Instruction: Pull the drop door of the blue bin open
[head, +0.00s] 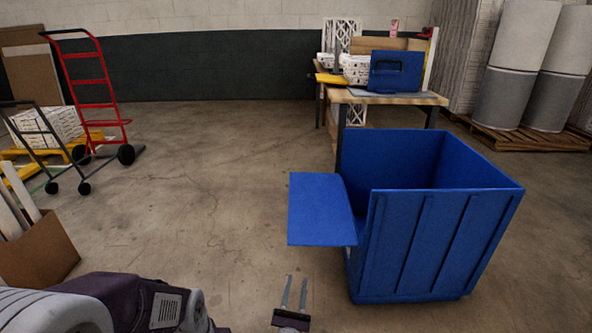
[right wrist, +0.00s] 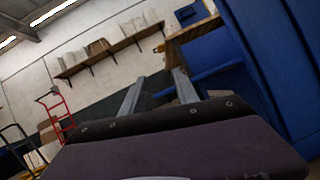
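The blue bin (head: 440,240) stands on the floor at the right of the head view, its top open and its inside looking empty. Its drop door (head: 320,208) is swung down and sticks out from the left side, roughly flat. My right gripper (head: 295,292) is just below the door in the head view, with its two fingers apart and nothing between them. In the right wrist view the open fingers (right wrist: 157,88) point toward the door (right wrist: 205,73), seen nearly edge-on; contact cannot be told. My left gripper is not in view.
A wooden table (head: 390,98) with a blue case (head: 396,72) stands behind the bin. A red hand truck (head: 90,82) and a cardboard box (head: 38,250) are at the left. Grey rolls (head: 505,95) stand at the back right. The middle floor is clear.

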